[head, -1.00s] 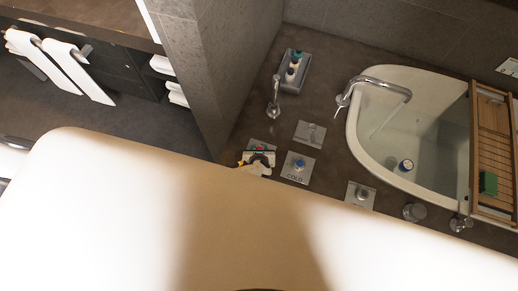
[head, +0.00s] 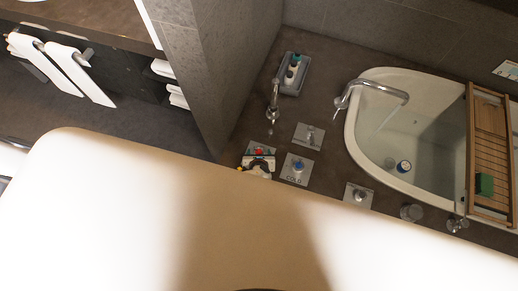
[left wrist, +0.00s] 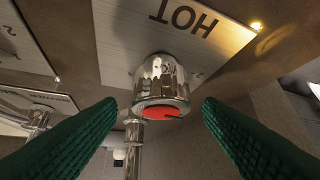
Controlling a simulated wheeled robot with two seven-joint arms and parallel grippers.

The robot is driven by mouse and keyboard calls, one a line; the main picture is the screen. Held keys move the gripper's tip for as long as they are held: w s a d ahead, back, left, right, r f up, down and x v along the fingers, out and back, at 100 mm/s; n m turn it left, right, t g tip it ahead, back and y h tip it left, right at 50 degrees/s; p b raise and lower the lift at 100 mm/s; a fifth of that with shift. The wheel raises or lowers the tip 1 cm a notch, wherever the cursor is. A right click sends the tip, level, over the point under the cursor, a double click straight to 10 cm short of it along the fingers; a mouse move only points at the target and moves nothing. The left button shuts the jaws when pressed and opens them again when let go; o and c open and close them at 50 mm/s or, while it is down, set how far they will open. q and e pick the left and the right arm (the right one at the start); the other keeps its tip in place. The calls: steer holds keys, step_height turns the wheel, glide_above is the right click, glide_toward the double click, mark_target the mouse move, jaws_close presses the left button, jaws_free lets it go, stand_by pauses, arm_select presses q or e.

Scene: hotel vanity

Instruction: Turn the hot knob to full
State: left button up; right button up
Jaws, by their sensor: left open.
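The hot knob (head: 258,152) is a chrome cylinder with a red cap on a grey plate. In the left wrist view the knob (left wrist: 161,84) stands between my two green finger pads, with a gap on each side. A dark line marks its red cap, and its plate (left wrist: 205,38) reads HOT. My left gripper (head: 258,163) is open at the near side of the hot knob in the head view and hides part of its plate. My right gripper is not in view.
The blue-capped cold knob (head: 298,166) sits just right of the hot one. A small spout (head: 274,92) and another plate (head: 309,135) stand behind. The bathtub (head: 352,130), with a wooden rack (head: 488,150), is at the right. My large white body covers the foreground.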

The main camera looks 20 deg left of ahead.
arm_select(q)
steer(key=p+v, duration=0.5)
steer(key=v, duration=0.4)
steer(key=shift+s+r+p, duration=0.2)
steer(key=shift+r+p, duration=0.05)
steer(key=shift+p, duration=0.05)
